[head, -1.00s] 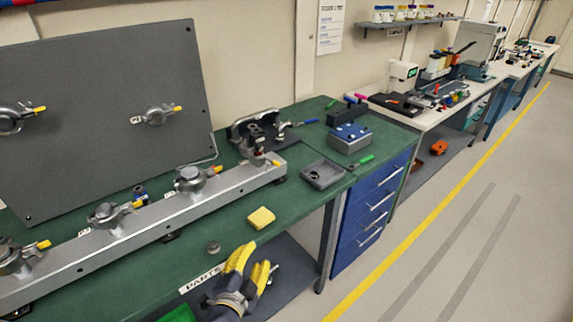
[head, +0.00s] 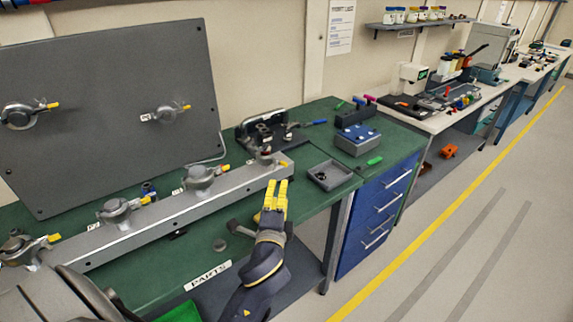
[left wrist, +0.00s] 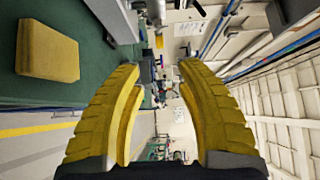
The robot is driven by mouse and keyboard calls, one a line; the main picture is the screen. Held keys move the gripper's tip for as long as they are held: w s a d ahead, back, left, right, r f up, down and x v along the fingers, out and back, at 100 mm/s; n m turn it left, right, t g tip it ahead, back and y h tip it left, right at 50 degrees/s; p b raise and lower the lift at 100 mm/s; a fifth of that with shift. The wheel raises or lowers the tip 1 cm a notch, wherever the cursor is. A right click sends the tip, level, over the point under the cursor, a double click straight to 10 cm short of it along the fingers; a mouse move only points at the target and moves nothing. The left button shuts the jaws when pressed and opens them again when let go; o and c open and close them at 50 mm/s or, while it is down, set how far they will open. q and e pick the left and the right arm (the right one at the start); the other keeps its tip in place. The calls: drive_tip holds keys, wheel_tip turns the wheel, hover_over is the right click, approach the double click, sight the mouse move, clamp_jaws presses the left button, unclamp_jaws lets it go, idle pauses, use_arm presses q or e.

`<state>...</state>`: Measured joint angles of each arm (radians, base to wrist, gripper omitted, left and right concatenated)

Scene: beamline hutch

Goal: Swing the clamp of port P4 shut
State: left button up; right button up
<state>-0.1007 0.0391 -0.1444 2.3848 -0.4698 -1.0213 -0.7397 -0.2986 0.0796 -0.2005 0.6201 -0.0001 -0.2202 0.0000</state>
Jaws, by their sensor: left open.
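A metal rail (head: 160,220) on the green bench carries several port clamps with yellow-tipped handles. The port labels are too small to read, so I cannot confirm which is P4. The clamp at the rail's far right end (head: 265,156) has its yellow tip pointing right. My left gripper (head: 275,183) is open and empty, just in front of and below that end, apart from the clamp. In the left wrist view, a metal clamp part with a yellow tip (left wrist: 159,40) shows at the top, beyond the fingers. I cannot tell whether it is open. My right gripper is out of view.
A grey panel (head: 110,70) with two more clamps stands behind the rail. A yellow sponge (left wrist: 48,50) lies beside the gripper in the left wrist view.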

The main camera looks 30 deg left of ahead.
sight(284, 165)
use_arm(q)
drive_tip(key=x, duration=1.3)
drive_tip(key=shift+w+a, duration=0.1)
drive_tip(key=shift+w, duration=0.2)
clamp_jaws()
